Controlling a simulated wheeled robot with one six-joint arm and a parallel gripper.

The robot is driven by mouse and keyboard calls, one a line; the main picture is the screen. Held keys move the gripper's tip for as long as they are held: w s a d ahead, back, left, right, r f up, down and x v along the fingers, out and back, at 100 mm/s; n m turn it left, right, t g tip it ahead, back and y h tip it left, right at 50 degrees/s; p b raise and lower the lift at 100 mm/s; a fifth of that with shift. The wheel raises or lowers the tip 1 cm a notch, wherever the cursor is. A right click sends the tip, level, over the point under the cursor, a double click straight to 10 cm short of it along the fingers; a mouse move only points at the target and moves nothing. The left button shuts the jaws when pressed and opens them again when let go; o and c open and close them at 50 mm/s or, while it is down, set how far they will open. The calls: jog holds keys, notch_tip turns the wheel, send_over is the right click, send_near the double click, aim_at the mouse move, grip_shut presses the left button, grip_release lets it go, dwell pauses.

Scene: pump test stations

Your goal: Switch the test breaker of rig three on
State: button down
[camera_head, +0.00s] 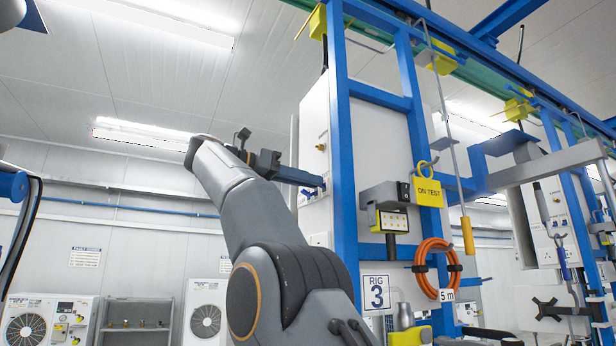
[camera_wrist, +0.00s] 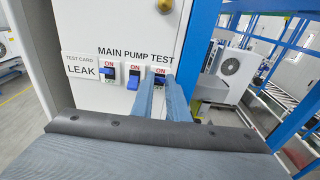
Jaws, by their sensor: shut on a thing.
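In the wrist view, the test breaker (camera_wrist: 159,71) is the rightmost of three on a white panel (camera_wrist: 110,25), under the word TEST. My gripper (camera_wrist: 160,79) has its two blue-grey fingers at this breaker, shut on its switch. The fingers hide the breaker's lower part, so I cannot tell its position surely. In the head view, my gripper (camera_head: 318,181) reaches the side of the white cabinet (camera_head: 314,125) on the blue frame marked RIG 3 (camera_head: 376,292).
The main breaker (camera_wrist: 107,72) and pump breaker (camera_wrist: 133,77) sit close to the left. The main's blue toggle is up, the pump's is down. A card reads LEAK (camera_wrist: 80,69). A blue post (camera_wrist: 199,35) stands close right. An ON TEST tag (camera_head: 428,190) hangs on the frame.

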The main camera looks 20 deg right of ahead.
jog(key=shift+r, duration=0.1)
jog(key=c, duration=1.7)
grip_release()
jog(key=shift+f+b, duration=0.25)
jog(key=shift+b, duration=0.4)
jog(key=f+h+b, duration=0.1)
jog(key=h+b, duration=0.1)
jog(key=b, duration=0.3)
jog(key=shift+b, duration=0.3)
jog(key=h+b, duration=0.1)
jog(key=b, duration=0.1)
jog(key=shift+f+t+b, duration=0.2)
jog(key=shift+t+b, duration=0.1)
jog(key=shift+b, duration=0.1)
